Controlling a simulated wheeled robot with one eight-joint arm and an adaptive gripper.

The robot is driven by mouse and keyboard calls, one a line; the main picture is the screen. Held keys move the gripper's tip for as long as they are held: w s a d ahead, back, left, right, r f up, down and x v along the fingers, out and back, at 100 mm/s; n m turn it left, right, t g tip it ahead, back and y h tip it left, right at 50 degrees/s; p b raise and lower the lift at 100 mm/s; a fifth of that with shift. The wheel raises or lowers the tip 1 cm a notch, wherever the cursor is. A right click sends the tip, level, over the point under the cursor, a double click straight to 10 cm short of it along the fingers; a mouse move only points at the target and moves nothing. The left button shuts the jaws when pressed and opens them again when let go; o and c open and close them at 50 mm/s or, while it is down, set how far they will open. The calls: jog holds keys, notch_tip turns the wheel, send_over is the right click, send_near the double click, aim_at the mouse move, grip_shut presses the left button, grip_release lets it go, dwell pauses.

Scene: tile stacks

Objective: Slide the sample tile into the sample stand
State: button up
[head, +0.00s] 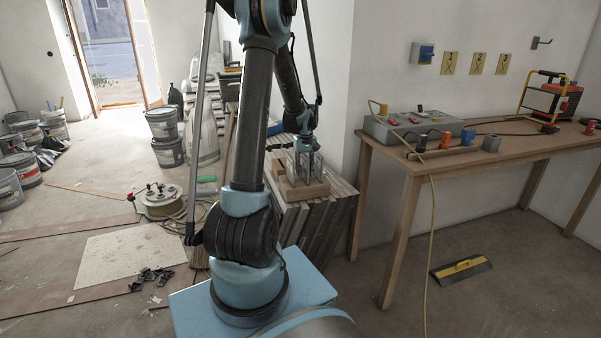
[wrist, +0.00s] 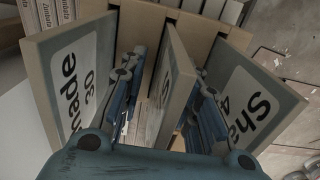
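The wooden sample stand (head: 305,191) sits on a stack of boards. In the wrist view, the stand (wrist: 200,32) is partly hidden behind tiles. A left tile (wrist: 68,75) reads "Shade 30" and a right tile (wrist: 245,100) starts with "Sh". Between them is a middle tile (wrist: 174,80), seemingly the sample tile, seen nearly edge-on with its far edge at the stand; I cannot tell how deep it sits. My gripper (head: 307,150) is over the stand. In the wrist view my gripper (wrist: 168,72) has its fingers apart on either side of the middle tile, with a visible gap at left.
The stacked boards (head: 330,222) bear the stand beside a white wall corner. A wooden workbench (head: 480,158) with a grey box (head: 412,126) and tools stands at right. Buckets (head: 165,138) and a cable reel (head: 160,198) are at left.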

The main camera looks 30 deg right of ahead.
aim_at(305, 156)
jog(key=shift+r, duration=0.15)
jog(key=shift+s+r, duration=0.15)
jog(key=shift+r, duration=2.7)
notch_tip(305, 156, up, 12)
